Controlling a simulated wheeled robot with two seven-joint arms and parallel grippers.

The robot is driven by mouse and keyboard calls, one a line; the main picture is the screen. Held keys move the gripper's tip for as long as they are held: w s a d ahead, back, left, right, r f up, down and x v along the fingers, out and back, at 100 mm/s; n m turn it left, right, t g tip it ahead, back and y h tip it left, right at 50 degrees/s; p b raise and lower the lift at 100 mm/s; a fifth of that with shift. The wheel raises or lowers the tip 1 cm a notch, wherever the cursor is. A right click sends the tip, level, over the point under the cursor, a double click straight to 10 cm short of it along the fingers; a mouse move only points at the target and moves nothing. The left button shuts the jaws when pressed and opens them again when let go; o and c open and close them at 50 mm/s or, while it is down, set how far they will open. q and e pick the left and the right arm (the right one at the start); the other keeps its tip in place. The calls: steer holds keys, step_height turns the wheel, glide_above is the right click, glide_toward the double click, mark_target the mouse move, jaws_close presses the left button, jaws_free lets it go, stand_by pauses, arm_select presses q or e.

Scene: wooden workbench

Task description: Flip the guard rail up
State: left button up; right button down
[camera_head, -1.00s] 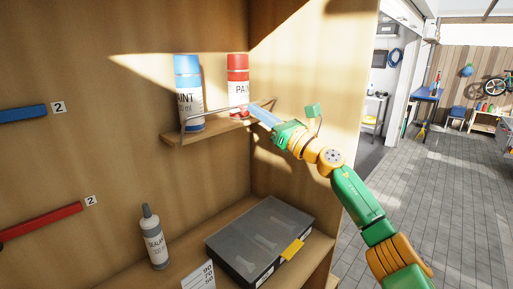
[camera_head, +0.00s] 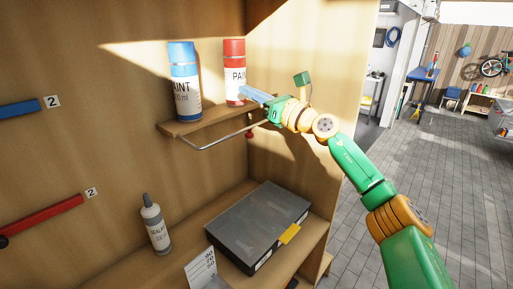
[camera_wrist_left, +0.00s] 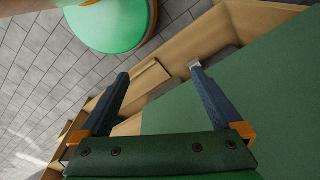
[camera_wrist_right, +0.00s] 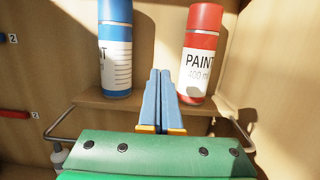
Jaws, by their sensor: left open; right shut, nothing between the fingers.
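The guard rail (camera_head: 215,144) is a thin metal bar on the small wooden shelf (camera_head: 190,126). It hangs folded down, its long bar below the shelf's front edge. In the right wrist view its side arms (camera_wrist_right: 62,122) show at both sides, and its middle is hidden behind my gripper. My left gripper (camera_wrist_left: 160,72) is open and empty in the left wrist view, outside the head view.
A blue paint can (camera_head: 183,85) and a red paint can (camera_head: 234,72) stand upright on the shelf. Below are a sealant bottle (camera_head: 155,225), a dark case (camera_head: 258,225) and a number card (camera_head: 201,268). The cabinet's side wall (camera_head: 310,60) is close on the right.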

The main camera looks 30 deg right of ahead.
stand_by(0.6)
step_height(320, 180, down, 5)
steer(key=b, duration=0.4)
steer(key=shift+b, duration=0.3)
steer(key=b+v, duration=0.5)
steer(key=v, duration=0.4)
steer(key=shift+s+f, duration=0.2)
steer(key=shift+f, duration=0.05)
steer(key=shift+w, duration=0.1)
